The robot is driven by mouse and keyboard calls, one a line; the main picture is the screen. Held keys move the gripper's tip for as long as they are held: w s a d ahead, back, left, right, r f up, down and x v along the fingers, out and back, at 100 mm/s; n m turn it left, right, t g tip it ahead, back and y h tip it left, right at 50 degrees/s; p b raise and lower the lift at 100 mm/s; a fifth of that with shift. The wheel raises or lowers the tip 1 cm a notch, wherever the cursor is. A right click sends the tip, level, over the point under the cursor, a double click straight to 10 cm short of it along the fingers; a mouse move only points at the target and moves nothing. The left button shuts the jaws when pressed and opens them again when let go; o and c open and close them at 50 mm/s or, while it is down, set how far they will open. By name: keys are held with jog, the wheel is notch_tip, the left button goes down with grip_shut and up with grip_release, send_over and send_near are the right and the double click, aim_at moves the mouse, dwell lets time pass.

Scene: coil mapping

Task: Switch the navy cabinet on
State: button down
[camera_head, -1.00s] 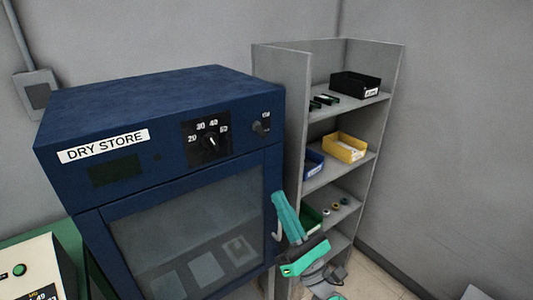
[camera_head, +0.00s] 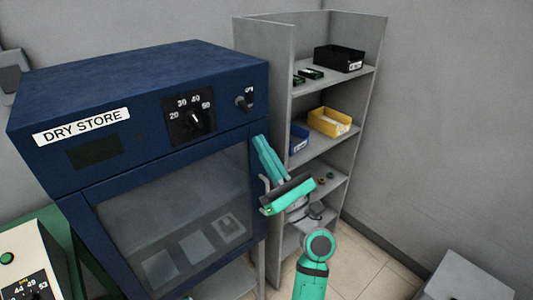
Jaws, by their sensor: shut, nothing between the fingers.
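The navy cabinet (camera_head: 140,72), labelled "DRY STORE", stands at the left with its glass door closed. A small dark switch (camera_head: 243,102) with tiny white lettering sits at the right end of its front panel; I cannot clearly read its position. A black dial (camera_head: 197,119) marked 20 to 50 is left of the switch. The small display (camera_head: 94,151) is dark. My teal gripper (camera_head: 259,140) is shut and empty. It points upward at the cabinet's right edge, below and slightly right of the switch, apart from it in the picture.
The door handle (camera_head: 265,187) is close beside my gripper. A grey shelf unit (camera_head: 262,50) stands right of the cabinet, with a black bin (camera_head: 338,58), a yellow bin (camera_head: 330,122) and a blue bin (camera_head: 298,139). A cream panel (camera_head: 25,245) is at lower left. Floor shows at lower right.

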aim_at(245, 107)
jog(key=x, duration=0.6)
jog(key=shift+d, duration=0.1)
